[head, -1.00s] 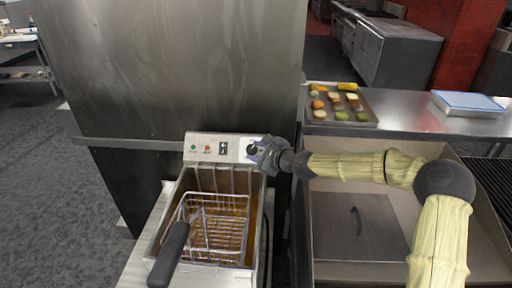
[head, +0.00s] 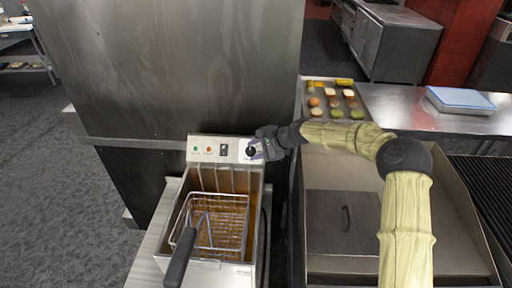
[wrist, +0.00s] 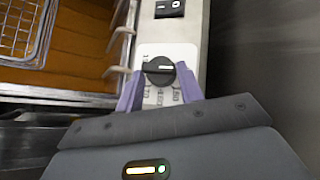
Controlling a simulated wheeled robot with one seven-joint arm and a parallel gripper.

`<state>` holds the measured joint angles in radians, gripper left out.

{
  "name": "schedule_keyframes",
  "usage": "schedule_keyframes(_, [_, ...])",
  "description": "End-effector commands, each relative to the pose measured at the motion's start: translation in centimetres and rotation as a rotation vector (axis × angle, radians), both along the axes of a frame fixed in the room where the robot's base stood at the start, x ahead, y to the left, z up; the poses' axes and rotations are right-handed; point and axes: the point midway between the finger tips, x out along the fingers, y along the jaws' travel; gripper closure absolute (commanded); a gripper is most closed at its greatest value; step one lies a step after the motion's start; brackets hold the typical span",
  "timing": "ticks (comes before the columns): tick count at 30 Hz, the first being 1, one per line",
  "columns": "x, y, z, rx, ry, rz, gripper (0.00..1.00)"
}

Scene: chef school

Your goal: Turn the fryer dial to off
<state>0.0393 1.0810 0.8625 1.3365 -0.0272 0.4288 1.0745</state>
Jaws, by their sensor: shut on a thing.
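The fryer (head: 228,146) stands at the centre of the head view with its control panel along the back. The black dial (head: 251,151) is at the right end of that panel, and it also shows in the wrist view (wrist: 159,70) with a pale pointer line lying roughly sideways. My gripper (head: 256,148) is at the dial from the right. In the wrist view its two purple fingers (wrist: 160,88) stand on either side of the dial, shut on it. The printed marks around the dial are partly covered and too small to read surely.
A wire basket (head: 211,222) with a dark handle (head: 180,257) sits in the fryer's oil. A tall steel cabinet (head: 170,70) is behind.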

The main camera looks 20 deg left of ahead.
Motion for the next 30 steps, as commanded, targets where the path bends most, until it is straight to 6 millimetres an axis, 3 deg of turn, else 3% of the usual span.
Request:
schedule_keyframes(11, [0.3,0.2,0.6,0.005,-0.011,-0.004,0.86])
schedule_keyframes(12, [0.3,0.2,0.6,0.005,-0.011,-0.004,0.59])
schedule_keyframes(15, [0.3,0.2,0.5,0.004,-0.010,-0.002,0.44])
schedule_keyframes(25, [0.1,-0.1,0.3,0.000,-0.005,0.001,0.44])
schedule_keyframes(30, [-0.1,-1.3,1.3,-0.001,-0.007,0.001,0.44])
